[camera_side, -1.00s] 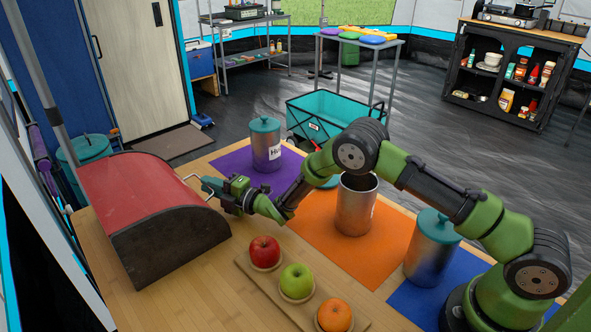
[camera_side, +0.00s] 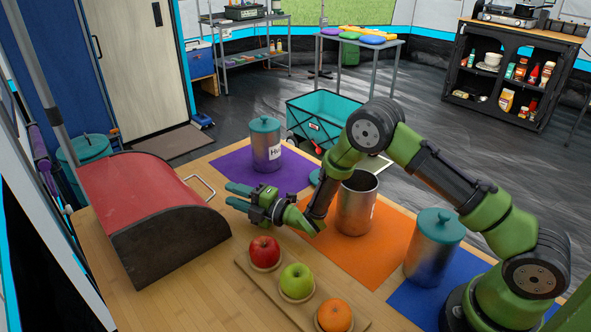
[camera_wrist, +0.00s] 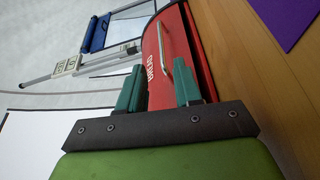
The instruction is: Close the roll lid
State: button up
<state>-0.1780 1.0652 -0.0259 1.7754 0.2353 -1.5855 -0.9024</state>
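The bread box (camera_side: 165,243) stands at the left of the table, with dark end walls and a red roll lid (camera_side: 135,188). The red lid spans the curved front; I see no open gap. Its metal handle (camera_side: 203,184) sticks out low on the right side. In the wrist view the red lid (camera_wrist: 165,90) shows lettering and the handle (camera_wrist: 163,48) beyond my fingers. My gripper (camera_side: 229,194) is to the right of the handle, apart from it, pointing at the box. Its two teal fingers (camera_wrist: 158,90) are spread with nothing between them.
A fruit board (camera_side: 262,280) with apples and an orange lies in front of my gripper. Metal canisters stand on the purple mat (camera_side: 228,166), orange mat (camera_side: 330,238) and blue mat (camera_side: 405,298). Bare table lies between box and board.

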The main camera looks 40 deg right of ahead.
jog(key=v, duration=0.9)
jog(key=shift+r, duration=0.1)
jog(key=shift+a, duration=0.1)
jog(key=shift+a+r, duration=0.1)
jog(key=shift+a, duration=0.1)
jog(key=a+r+n+g, duration=0.1)
jog(key=a+r+n, duration=0.35)
jog(key=r, duration=0.25)
jog(key=w+f+n+h, duration=0.1)
jog(key=w+f, duration=0.1)
jog(key=w, duration=0.3)
jog(key=w+f+n+g+h, duration=0.1)
jog(key=w+f, duration=0.1)
jog(key=w, duration=0.3)
jog(key=w+a+f+n, duration=0.1)
jog(key=w+f+n, duration=0.1)
jog(key=w, duration=0.4)
jog(key=shift+w+a+f+g+h, duration=0.1)
jog(key=shift+a+f+g+h, duration=0.1)
jog(key=shift+g+h, duration=0.2)
jog(key=shift+c, duration=0.2)
grip_shut()
